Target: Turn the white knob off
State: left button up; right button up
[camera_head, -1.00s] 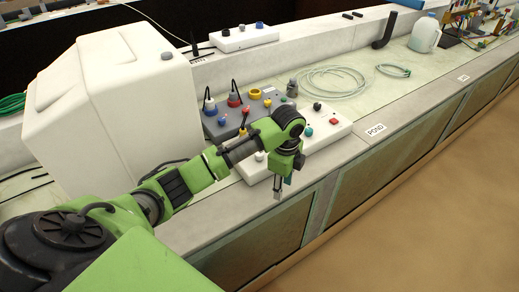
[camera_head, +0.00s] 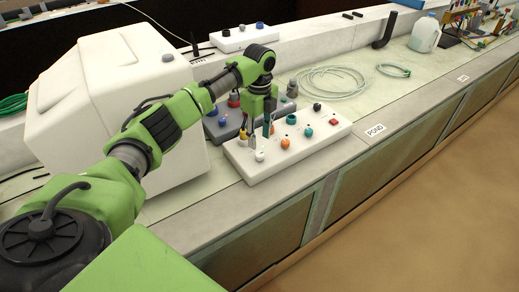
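The white knob (camera_head: 260,156) sits at the near left corner of a white control panel (camera_head: 290,159) on the bench. My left gripper (camera_head: 259,141) hangs pointing down over the left part of this panel, just behind and above the white knob. Its two fingers look parted, with nothing visible between them. The fingers appear apart from the white knob, though the exact height is hard to judge. My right gripper is not in view.
An orange knob (camera_head: 285,143), a teal knob (camera_head: 308,131) and a red button (camera_head: 333,122) share the panel. A grey-blue box (camera_head: 214,130) stands behind it, and a large white container (camera_head: 95,110) at left. Coiled hose (camera_head: 335,82) lies farther right.

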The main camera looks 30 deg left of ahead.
aim_at(260, 154)
pick_arm(q)
notch_tip(260, 154, down, 7)
jog(key=shift+r+p, duration=0.1)
jog(key=shift+p, duration=0.2)
grip_shut()
